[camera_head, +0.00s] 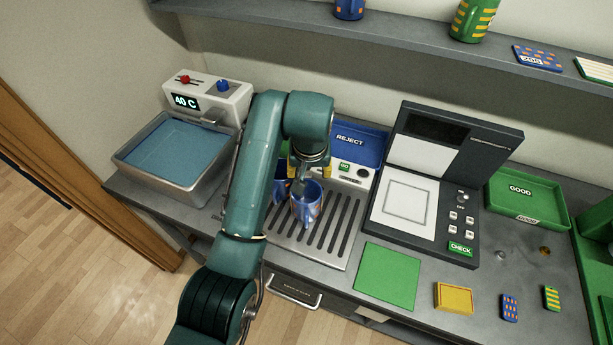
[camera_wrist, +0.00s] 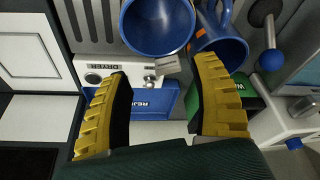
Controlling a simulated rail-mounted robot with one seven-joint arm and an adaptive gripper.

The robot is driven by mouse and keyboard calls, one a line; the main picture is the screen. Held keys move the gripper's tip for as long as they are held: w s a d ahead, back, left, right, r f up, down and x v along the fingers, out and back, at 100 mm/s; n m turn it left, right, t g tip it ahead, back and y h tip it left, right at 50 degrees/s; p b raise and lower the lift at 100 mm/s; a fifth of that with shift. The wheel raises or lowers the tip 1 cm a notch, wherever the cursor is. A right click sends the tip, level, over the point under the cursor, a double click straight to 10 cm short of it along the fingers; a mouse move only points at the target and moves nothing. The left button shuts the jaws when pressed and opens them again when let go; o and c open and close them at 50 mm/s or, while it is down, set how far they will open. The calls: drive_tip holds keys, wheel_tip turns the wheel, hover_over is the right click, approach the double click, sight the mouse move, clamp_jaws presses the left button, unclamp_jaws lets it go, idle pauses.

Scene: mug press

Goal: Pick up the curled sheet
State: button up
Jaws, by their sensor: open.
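I cannot clearly make out the curled sheet. A small pale strip (camera_wrist: 169,64) shows by the blue mug's rim in the wrist view, and I cannot tell whether it is the sheet. Two blue mugs stand on the slotted drying rack: the front mug (camera_head: 305,204), with an orange mark on its side, and one behind it (camera_head: 280,188), partly hidden by my arm. Both also show in the wrist view, one near the middle (camera_wrist: 157,24) and one to its right (camera_wrist: 222,43). My gripper (camera_head: 310,172) is open, with its yellow fingers above and behind the front mug.
A water bath (camera_head: 185,184) stands left and a dark press (camera_head: 426,190) stands right of the rack (camera_head: 344,226). The blue reject tray (camera_head: 362,134) lies behind. A green mat (camera_head: 388,276) and a yellow block (camera_head: 453,297) lie in front. A shelf (camera_head: 400,48) runs above.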

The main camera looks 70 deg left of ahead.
sight(306, 177)
drive_tip(key=p+x, duration=0.1)
drive_tip(key=x, duration=0.1)
drive_tip(key=a+p+x, duration=0.1)
drive_tip(key=x, duration=0.2)
drive_tip(key=shift+s, duration=0.1)
drive_tip(key=c, duration=0.9)
